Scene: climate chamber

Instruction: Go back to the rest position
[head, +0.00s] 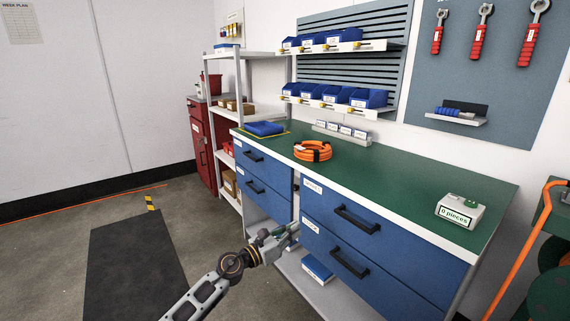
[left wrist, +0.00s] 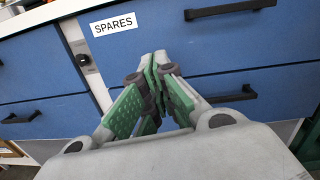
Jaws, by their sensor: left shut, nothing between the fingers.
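My left gripper (head: 291,231) is in front of the blue drawers of the workbench, near the gap between the left and right drawer stacks. It also shows in the left wrist view (left wrist: 154,58), with its green-padded fingers together and nothing between them. The upper right drawer (head: 340,217) and the lower right drawer (head: 345,262) look shut. In the left wrist view a label reading SPARES (left wrist: 114,24) is on the upper drawer front, just beyond the fingertips. Whether the fingertips touch the drawer front I cannot tell. My right gripper is not in view.
The green bench top (head: 390,185) holds an orange cable coil (head: 313,151), a blue tray (head: 264,128) and a "0 pieces" display (head: 460,211). A shelf (head: 222,110) and a red cabinet (head: 201,145) stand to the left. The floor around the dark mat (head: 135,255) is clear.

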